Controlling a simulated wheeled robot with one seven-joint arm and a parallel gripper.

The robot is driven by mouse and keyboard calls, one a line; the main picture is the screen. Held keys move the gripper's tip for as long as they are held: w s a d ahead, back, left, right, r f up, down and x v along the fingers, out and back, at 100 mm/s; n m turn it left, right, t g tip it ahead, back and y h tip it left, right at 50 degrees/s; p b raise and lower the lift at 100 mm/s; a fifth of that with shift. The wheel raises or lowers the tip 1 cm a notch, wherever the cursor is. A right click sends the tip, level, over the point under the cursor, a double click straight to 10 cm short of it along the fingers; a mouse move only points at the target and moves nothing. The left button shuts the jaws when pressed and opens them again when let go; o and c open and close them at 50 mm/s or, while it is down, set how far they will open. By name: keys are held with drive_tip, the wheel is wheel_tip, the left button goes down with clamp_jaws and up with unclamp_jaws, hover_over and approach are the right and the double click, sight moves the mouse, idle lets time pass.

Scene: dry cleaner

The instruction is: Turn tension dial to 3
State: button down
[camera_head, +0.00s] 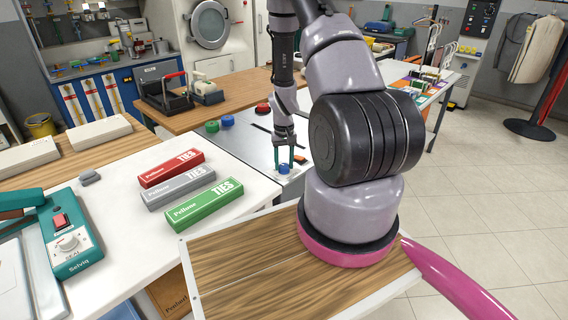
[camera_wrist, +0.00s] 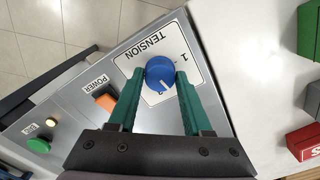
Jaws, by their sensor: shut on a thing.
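The tension dial (camera_wrist: 160,70) is a round blue knob with a white pointer line, on a grey metal panel (camera_wrist: 140,118). In the wrist view it sits between the two green fingers of my gripper (camera_head: 285,160), which are shut on its sides. The pointer line faces the lower side of the picture, near a partly hidden mark that looks like a 2. The word TENSION and a 1 show upside down on the white label (camera_wrist: 131,62). The fingers hide part of the label; no 3 is readable. In the head view the dial (camera_head: 283,169) shows below the fingers.
An orange POWER switch (camera_wrist: 106,102), a yellow light (camera_wrist: 52,122) and a green button (camera_wrist: 38,146) share the panel. Red (camera_head: 170,170), grey (camera_head: 178,190) and green (camera_head: 204,207) tie boxes lie on the white counter left of it. A teal machine (camera_head: 72,240) stands at far left.

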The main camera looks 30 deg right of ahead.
sight(284, 165)
drive_tip(key=m, duration=0.3)
drive_tip(key=shift+m, duration=2.2)
drive_tip(key=shift+c, duration=1.7)
unclamp_jaws()
drive_tip(key=shift+r, duration=0.1)
wheel_tip(284, 165, up, 11)
